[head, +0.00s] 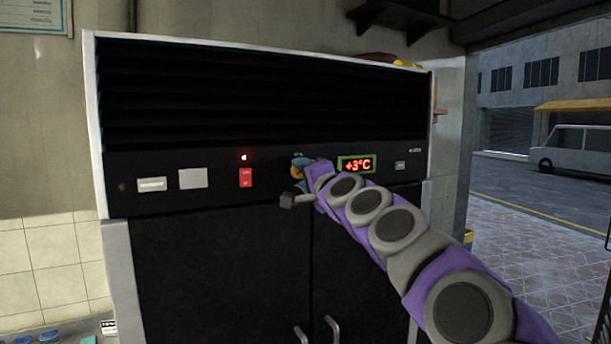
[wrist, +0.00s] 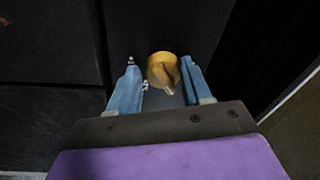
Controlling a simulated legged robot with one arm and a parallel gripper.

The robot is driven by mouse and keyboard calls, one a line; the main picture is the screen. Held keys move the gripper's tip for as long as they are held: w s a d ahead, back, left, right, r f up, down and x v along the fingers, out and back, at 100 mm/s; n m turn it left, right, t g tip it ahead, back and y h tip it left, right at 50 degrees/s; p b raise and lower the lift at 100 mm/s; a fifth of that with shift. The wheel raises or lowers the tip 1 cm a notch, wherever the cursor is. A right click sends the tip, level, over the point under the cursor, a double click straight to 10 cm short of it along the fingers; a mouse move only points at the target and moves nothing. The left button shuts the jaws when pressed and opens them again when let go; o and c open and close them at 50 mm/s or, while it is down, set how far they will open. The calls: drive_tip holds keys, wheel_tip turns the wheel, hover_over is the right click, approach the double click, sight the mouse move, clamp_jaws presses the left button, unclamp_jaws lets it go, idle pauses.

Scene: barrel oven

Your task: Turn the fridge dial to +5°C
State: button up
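The fridge (head: 220,270) is a large black cabinet with a dark control panel below a louvred vent. Its display (head: 357,164) reads +3°C in red. The dial is a round yellow-orange knob with a raised grip; it shows in the wrist view (wrist: 162,68). In the head view my gripper (head: 298,167) is at the panel just left of the display and mostly covers the dial. In the wrist view my gripper (wrist: 160,80) has its two blue fingers apart, one on each side of the dial. The right finger is close to the knob; I cannot tell whether it touches.
A red switch (head: 246,178) with a lit red light above it sits left of my gripper. Pale labels (head: 193,178) are further left. Two door handles (head: 332,330) stick out below. A street with a white van (head: 575,150) lies beyond the opening at right.

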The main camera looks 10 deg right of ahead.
drive_tip(key=o, duration=0.4)
drive_tip(key=shift+w+a+f, duration=0.1)
drive_tip(key=shift+f, duration=0.05)
drive_tip(key=v, duration=1.7)
drive_tip(key=shift+b, duration=0.4)
